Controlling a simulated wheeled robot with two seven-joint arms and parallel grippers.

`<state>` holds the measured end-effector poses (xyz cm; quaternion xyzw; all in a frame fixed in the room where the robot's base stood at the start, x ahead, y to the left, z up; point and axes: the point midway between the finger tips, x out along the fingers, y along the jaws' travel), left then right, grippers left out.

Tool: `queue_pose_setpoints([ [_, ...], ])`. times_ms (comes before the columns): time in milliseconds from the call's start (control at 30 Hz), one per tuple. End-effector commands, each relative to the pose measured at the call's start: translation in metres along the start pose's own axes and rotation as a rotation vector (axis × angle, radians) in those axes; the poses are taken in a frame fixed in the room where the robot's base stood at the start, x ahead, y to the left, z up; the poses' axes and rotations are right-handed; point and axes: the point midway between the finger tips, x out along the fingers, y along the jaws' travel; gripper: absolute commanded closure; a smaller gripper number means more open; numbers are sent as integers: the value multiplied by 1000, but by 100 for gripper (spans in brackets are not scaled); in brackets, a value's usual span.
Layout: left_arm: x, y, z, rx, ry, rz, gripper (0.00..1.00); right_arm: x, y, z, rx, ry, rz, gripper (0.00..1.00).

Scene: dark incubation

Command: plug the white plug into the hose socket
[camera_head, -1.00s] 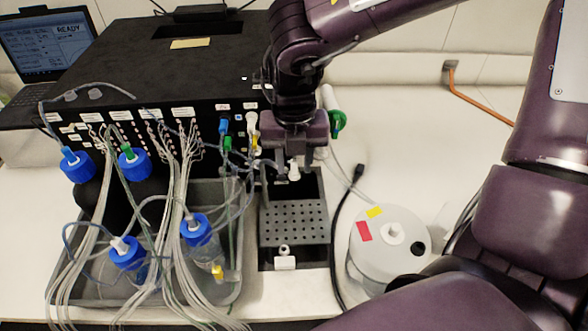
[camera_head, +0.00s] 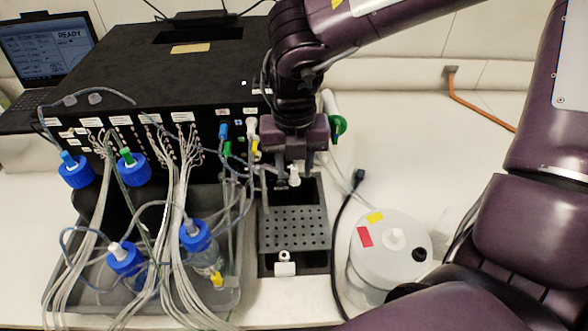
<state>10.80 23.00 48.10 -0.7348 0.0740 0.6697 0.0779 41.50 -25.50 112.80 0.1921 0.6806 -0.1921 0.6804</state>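My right gripper (camera_head: 292,172) points down over the back of the dark recess in front of the black machine. A small white plug (camera_head: 294,179) shows between its fingertips, and the fingers look closed on it. The plug hangs above the recess, apart from the perforated plate. A small white fitting with a round knob (camera_head: 285,268) sits at the front of the recess. White and yellow connectors (camera_head: 253,124) show on the machine's front, just left of the gripper. I cannot tell for sure which part is the hose socket. My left gripper is not in view.
The black machine (camera_head: 170,65) stands behind. A grey tray (camera_head: 60,290) with blue-capped bottles (camera_head: 196,236) and many tubes is at the left. A lidded white container (camera_head: 372,255) and a black cable (camera_head: 340,225) are at the right.

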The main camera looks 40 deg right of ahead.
Motion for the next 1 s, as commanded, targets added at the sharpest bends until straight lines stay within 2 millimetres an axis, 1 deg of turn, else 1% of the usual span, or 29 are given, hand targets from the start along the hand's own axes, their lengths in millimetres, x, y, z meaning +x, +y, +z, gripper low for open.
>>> queue_pose_setpoints([
  [267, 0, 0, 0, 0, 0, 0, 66, 0, 0, 0, 0, 0, 0, 65],
  [533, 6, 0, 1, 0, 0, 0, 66, 1, 0, 0, 0, -1, 0, 65],
  [767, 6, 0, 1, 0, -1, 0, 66, 0, 0, 0, 0, 0, 0, 65],
  [800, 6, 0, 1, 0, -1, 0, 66, 0, 0, 0, 0, 0, 0, 66],
  [867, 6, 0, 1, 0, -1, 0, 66, 0, 0, 0, 0, 0, 0, 74],
  [1000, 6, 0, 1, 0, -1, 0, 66, 0, 0, 0, 0, 0, 0, 92],
])
